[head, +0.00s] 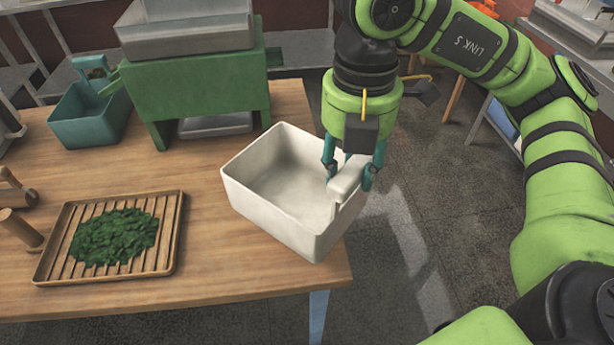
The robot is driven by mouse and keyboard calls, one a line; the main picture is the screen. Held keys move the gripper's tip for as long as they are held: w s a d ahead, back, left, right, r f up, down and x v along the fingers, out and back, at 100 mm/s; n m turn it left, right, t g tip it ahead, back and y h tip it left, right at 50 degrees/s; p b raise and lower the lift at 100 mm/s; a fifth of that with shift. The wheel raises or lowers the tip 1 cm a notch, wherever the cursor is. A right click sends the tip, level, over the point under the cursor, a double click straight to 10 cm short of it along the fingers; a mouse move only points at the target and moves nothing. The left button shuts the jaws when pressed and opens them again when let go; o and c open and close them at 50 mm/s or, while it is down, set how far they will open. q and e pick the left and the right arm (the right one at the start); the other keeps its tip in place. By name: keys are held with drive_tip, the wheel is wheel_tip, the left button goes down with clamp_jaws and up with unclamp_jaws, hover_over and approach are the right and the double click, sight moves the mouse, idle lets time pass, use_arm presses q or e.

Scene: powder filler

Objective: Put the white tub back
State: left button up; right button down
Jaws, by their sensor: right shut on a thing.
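The white tub (285,195) is an empty, open rectangular bin at the right end of the wooden table. Its right side reaches out to or past the table's edge, and it looks slightly turned. My right gripper (350,176) points down at the tub's right side. Its teal fingers are shut on the white block-like grip at that wall. I cannot tell whether the tub's base touches the table. My left gripper is not in view.
A green machine (190,95) with a grey metal hopper stands behind the tub. A teal bin (90,115) is at the back left. A slatted wooden tray (60,270) with green leaves lies at the front left. Bare wooden table (215,265) lies between the tray and the tub.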

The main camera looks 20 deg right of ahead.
sight(318, 166)
drive_tip(key=w+f, duration=0.1)
drive_tip(key=w, duration=0.1)
drive_tip(key=w+a+f+p, duration=0.1)
drive_tip(key=w, duration=0.1)
drive_tip(key=w+f+p, duration=0.1)
drive_tip(key=w+f, duration=0.1)
drive_tip(key=w, duration=0.1)
drive_tip(key=shift+a, duration=0.15)
wheel_tip(318, 166, down, 4)
drive_tip(key=shift+r+p, duration=0.1)
drive_tip(key=shift+p, duration=0.65)
drive_tip(key=shift+f+b, duration=0.35)
drive_tip(key=shift+f, duration=0.05)
drive_tip(key=c, duration=0.8)
unclamp_jaws()
drive_tip(key=shift+o, duration=0.2)
drive_tip(key=shift+r, duration=0.1)
